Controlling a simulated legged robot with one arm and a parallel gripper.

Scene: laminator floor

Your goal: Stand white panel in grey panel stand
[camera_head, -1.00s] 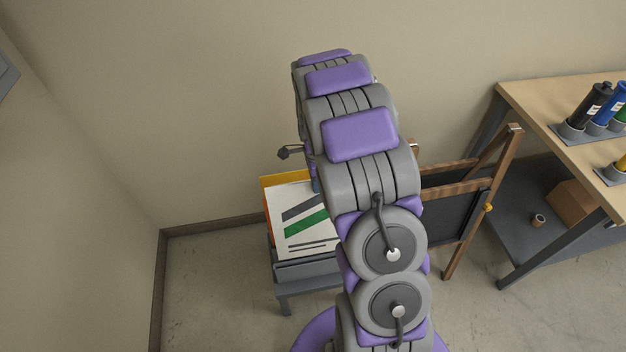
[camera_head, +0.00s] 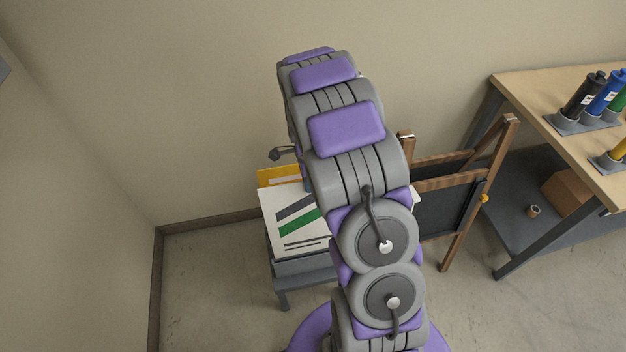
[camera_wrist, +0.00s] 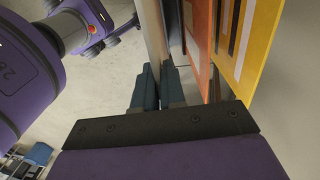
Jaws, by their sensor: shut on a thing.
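The white panel (camera_head: 292,238), with a dark bar and a green bar, shows left of my arm in the head view. It is above and in front of the grey panel stand (camera_head: 300,268); I cannot tell whether its lower edge sits in a slot. In the wrist view my gripper (camera_wrist: 158,80) is shut on the edge of the white panel (camera_wrist: 154,32). The arm hides my gripper in the head view. A yellow panel (camera_head: 275,176) is behind the white one. It also shows in the wrist view (camera_wrist: 262,45), beside an orange panel (camera_wrist: 198,40).
A wooden easel with a dark board (camera_head: 445,208) stands right of the stand. A workbench (camera_head: 530,90) with dark, blue and green bottles is at the right. The wall is close behind, and floor (camera_head: 205,290) is clear at left.

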